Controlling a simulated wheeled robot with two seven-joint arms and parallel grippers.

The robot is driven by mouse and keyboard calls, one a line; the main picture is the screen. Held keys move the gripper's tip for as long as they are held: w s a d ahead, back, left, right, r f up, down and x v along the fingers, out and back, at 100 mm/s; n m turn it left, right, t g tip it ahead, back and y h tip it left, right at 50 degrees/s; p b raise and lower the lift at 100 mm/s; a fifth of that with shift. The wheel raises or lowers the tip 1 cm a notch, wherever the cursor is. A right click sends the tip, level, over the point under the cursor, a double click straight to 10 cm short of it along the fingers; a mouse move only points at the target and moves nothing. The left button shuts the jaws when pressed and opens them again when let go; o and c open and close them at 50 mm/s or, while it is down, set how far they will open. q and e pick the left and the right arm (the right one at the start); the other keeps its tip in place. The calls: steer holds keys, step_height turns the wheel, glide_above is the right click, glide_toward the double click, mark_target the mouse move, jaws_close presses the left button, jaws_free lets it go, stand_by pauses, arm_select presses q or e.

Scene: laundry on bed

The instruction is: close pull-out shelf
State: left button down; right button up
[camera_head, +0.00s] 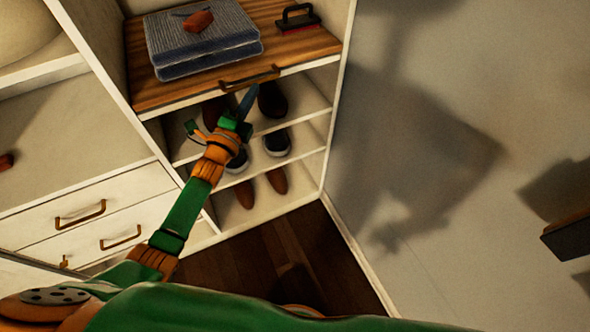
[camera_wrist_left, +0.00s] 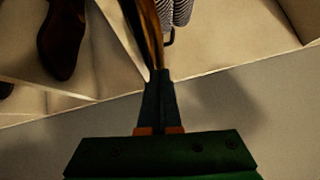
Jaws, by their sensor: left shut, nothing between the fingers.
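The pull-out shelf (camera_head: 300,48) is a wooden board with a pale front edge and a bronze bar handle (camera_head: 250,77), in the upper part of a white closet. How far it stands out is hard to tell. My left gripper (camera_head: 248,97) is shut and empty, its fingertips just below and close to the handle; contact is unclear. In the left wrist view the closed fingers (camera_wrist_left: 158,85) point up at the shelf (camera_wrist_left: 150,32), seen nearly edge-on. My right gripper is not in view.
On the shelf lie folded striped cloths (camera_head: 200,35), a reddish-brown item (camera_head: 197,20) and a black-handled brush (camera_head: 298,18). Several shoes (camera_head: 272,100) fill the racks below. Drawers (camera_head: 90,215) are at the left, and a pale wall (camera_head: 440,200) is at the right.

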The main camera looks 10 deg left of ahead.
arm_select(q)
steer(key=shift+w+a+r, duration=0.2)
steer(key=shift+w+r, duration=0.05)
steer(key=shift+r, duration=0.2)
stand_by(0.4)
